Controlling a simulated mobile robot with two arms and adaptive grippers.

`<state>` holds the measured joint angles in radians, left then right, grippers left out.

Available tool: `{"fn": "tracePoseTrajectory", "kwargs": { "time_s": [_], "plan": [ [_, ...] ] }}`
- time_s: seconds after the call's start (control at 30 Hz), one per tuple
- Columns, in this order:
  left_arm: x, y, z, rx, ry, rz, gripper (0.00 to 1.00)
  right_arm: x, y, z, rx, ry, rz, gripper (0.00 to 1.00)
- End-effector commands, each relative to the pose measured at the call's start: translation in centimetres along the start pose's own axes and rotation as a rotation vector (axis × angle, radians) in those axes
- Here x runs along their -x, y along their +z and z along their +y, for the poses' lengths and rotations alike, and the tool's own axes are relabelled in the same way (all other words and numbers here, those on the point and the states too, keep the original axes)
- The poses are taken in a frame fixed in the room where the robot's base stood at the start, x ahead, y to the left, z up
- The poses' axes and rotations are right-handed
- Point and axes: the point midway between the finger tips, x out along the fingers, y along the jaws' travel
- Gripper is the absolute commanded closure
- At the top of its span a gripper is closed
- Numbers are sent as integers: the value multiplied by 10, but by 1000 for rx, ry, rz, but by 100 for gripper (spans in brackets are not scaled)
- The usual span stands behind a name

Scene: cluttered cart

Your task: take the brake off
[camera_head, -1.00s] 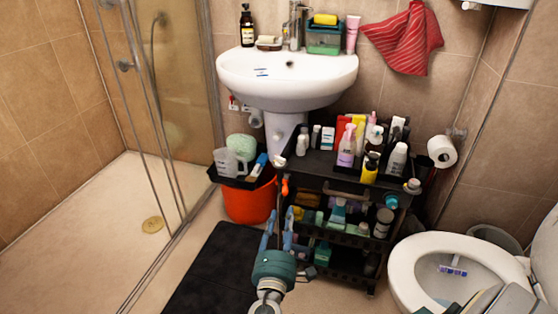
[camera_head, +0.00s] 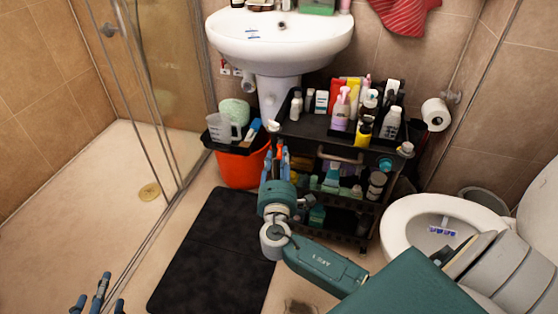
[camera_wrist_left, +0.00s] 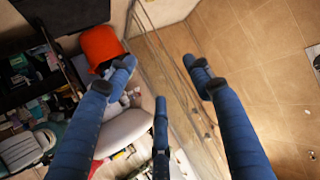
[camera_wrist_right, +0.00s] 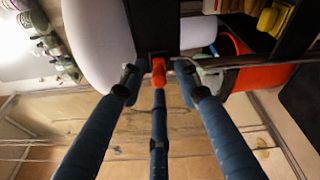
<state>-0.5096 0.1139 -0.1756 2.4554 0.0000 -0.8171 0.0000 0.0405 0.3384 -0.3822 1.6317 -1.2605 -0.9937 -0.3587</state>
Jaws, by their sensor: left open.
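The black cart (camera_head: 318,130) stands below the sink. A small orange lever (camera_head: 279,150) sits at its left front corner, and I take it to be the brake. The orange lever also shows in the right wrist view (camera_wrist_right: 158,72), upright at a dark panel. My right gripper (camera_head: 274,160) is at this corner, its fingers open around the lever, with gaps on both sides; whether the middle finger touches it I cannot tell. My left gripper (camera_head: 98,296) is open and empty at the lower left. The left wrist view shows its spread fingers (camera_wrist_left: 165,75).
Bottles and tubes crowd the cart's top; its lower shelves are full. An orange bucket (camera_head: 240,170) with a black tray stands left of the cart, close to my right gripper. The toilet (camera_head: 395,218) is at the right. A dark mat (camera_head: 215,250) covers open floor.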

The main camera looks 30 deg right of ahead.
Motion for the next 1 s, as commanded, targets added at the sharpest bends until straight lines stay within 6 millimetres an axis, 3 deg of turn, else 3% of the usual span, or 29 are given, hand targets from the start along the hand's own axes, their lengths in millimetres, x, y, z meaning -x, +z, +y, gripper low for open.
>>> {"fn": "tracePoseTrajectory", "kwargs": {
  "time_s": [0.27,0.43,0.67,1.0],
  "plan": [
    [0,-2,0,0,1,8,48,-2,0,0,0,-1,0,68],
    [0,-2,0,0,1,8,48,-1,0,0,0,-1,0,100],
    [-1,-1,1,0,1,11,48,-1,-2,-1,-2,-6,-8,100],
    [4,-86,11,2,22,379,48,-4,-14,1,-6,-76,-178,100]
  ]
}}
